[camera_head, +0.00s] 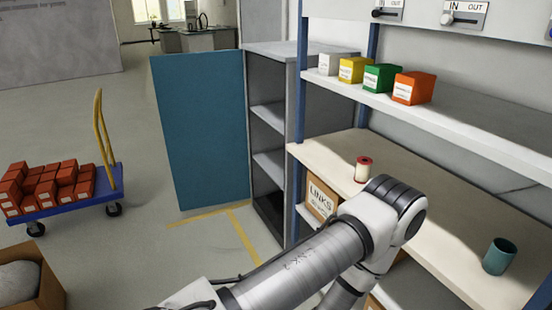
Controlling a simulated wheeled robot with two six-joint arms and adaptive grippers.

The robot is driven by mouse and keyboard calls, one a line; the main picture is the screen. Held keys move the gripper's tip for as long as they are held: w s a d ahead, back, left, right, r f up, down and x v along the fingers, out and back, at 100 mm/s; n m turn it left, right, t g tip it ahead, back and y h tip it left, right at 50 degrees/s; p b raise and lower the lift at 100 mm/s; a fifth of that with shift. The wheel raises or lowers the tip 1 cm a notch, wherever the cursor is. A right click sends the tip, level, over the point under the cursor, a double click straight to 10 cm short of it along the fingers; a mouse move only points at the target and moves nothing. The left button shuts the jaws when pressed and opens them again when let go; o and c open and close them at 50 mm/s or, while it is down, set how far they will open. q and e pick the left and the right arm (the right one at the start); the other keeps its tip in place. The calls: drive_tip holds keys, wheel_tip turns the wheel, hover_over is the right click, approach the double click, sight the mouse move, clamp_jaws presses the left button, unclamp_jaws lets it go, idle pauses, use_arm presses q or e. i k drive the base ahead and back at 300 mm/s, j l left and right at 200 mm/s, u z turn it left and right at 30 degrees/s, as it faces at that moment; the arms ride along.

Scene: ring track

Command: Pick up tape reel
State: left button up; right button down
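A small spool with red ends and a cream middle (363,169), which looks like the tape reel, stands upright on the beige shelf board (440,205) near its left end. One of my arms reaches in from the bottom, and its bent joint is just in front of and below the spool in the picture. Neither of my grippers is in view.
A teal cup (499,257) stands farther right on the same board. Small white, yellow (354,69), green (382,77) and orange (414,88) boxes line the shelf above. A cabinet with an open blue door (200,130) stands left. A loaded blue cart (70,200) is far left.

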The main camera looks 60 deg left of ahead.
sight(364, 164)
drive_tip(key=u, duration=1.15)
